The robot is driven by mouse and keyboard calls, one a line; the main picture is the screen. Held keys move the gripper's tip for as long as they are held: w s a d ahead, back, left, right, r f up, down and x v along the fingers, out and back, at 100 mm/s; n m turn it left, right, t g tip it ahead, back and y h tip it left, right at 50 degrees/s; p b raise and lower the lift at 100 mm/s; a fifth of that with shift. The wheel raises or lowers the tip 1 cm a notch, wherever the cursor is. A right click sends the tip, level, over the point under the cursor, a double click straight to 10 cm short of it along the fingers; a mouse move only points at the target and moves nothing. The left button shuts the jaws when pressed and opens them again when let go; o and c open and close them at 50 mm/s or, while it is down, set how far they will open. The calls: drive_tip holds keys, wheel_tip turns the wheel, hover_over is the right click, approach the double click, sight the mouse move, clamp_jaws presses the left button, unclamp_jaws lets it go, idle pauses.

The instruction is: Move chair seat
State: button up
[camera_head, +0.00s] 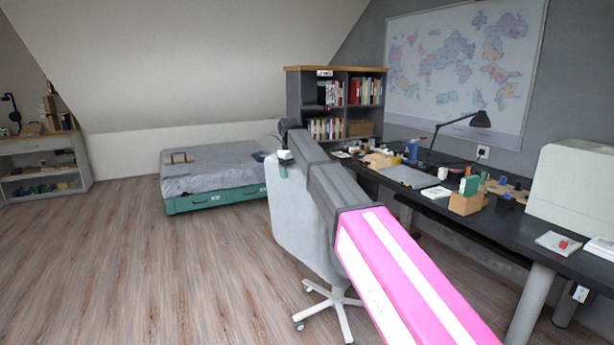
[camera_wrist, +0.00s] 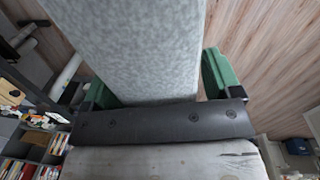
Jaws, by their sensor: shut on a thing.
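The office chair has a light grey back (camera_head: 300,215) and a white star base on castors (camera_head: 330,305), and stands on the wood floor left of the desk. My gripper (camera_head: 284,165) is at the top edge of that back, with a green finger showing there. In the wrist view my gripper (camera_wrist: 157,88) has one green finger on each side of the speckled grey chair back (camera_wrist: 145,40) and is shut on it. The chair seat is mostly hidden behind the back and my arm in the head view.
The black desk (camera_head: 510,225) on the right carries a lamp (camera_head: 478,120), boxes and small items. A bookshelf (camera_head: 298,90) stands at the back. A low bed (camera_head: 215,165) with green drawers stands behind the chair. Open floor (camera_head: 170,280) lies to the left.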

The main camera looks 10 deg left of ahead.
drive_tip(key=w+a+m, duration=0.2)
drive_tip(key=w+a, duration=0.2)
drive_tip(key=shift+w, duration=0.3)
drive_tip(key=o, duration=1.1)
drive_tip(key=r, duration=1)
drive_tip(key=shift+s+a+r, duration=0.25)
drive_tip(key=shift+a+r, duration=0.15)
drive_tip(key=shift+d, duration=0.1)
